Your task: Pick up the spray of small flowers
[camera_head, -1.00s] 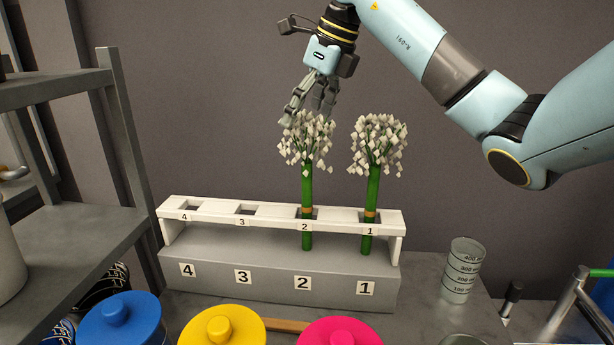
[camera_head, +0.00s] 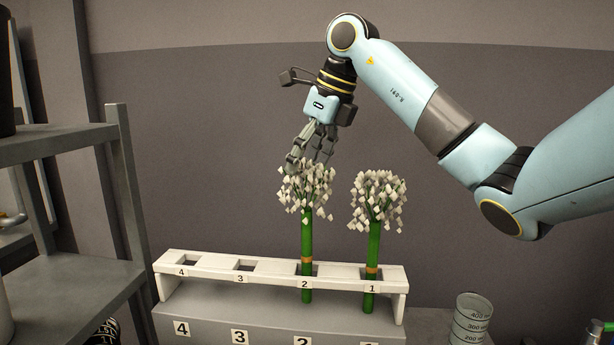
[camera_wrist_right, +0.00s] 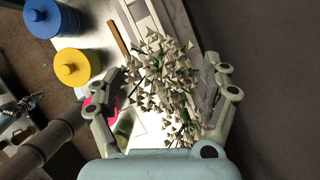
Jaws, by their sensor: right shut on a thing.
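The spray of small flowers (camera_head: 306,190) has a white head on a green stem with an orange band. It stands upright in slot 2 of the white rack (camera_head: 215,264), its stem passing through the slot. My right gripper (camera_head: 310,160) is above it, fingers pointing down and shut on the flower head; blossoms hide the exact contact. In the right wrist view the white blossoms (camera_wrist_right: 165,85) fill the space between my two fingers. A similar second bunch (camera_head: 377,200) stands in slot 1, apart from my gripper. My left gripper is not in view.
Slots 3 and 4 of the rack are empty. A grey shelf (camera_head: 75,290) stands at the left, and a graduated beaker (camera_head: 470,320) at the lower right. Blue (camera_wrist_right: 50,18) and yellow (camera_wrist_right: 78,67) lidded jars show in the wrist view.

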